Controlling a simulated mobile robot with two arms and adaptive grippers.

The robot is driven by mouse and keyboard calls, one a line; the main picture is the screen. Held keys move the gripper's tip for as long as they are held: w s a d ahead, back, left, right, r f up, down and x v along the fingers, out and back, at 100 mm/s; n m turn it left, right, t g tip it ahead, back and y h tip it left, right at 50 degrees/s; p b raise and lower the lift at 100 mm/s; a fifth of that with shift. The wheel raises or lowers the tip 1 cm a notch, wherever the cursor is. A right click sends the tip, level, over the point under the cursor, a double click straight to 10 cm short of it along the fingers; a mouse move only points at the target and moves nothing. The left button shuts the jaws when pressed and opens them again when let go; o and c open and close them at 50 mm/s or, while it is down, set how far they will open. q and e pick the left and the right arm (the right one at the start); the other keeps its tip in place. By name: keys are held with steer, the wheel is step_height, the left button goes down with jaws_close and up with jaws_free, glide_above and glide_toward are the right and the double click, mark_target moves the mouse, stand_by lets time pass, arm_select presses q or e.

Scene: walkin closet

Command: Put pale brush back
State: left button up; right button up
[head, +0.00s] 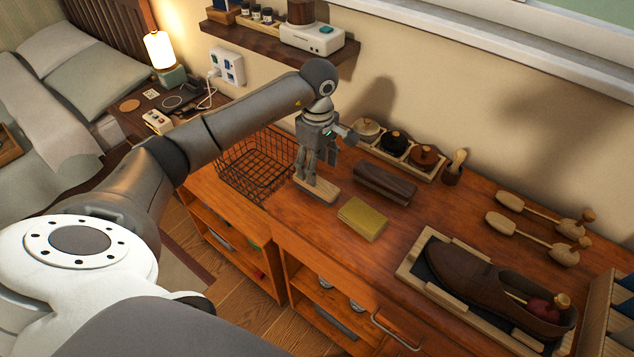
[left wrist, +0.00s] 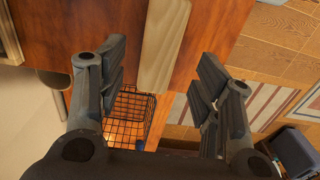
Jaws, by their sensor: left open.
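The pale brush (head: 322,191), a light wooden block, lies on the wooden counter near its front edge. In the left wrist view the pale brush (left wrist: 164,40) lies lengthwise, just beyond the gap between my fingertips. My left gripper (head: 310,178) points down right over it in the head view and hides part of it. In the left wrist view the left gripper (left wrist: 163,72) is open, its fingers spread to either side with nothing between them. I cannot tell how far the fingertips are above the brush. My right gripper is not in view.
A black wire basket (head: 257,165) stands left of the brush. To its right are a dark brush (head: 385,184) and a yellow block (head: 362,218). Behind are a tray of round tins (head: 396,149) and a small wooden holder (head: 454,168). A shoe (head: 490,283) lies at right.

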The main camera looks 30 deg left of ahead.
arm_select(q)
steer(key=shift+r+b, duration=0.45)
steer(key=shift+r, duration=2)
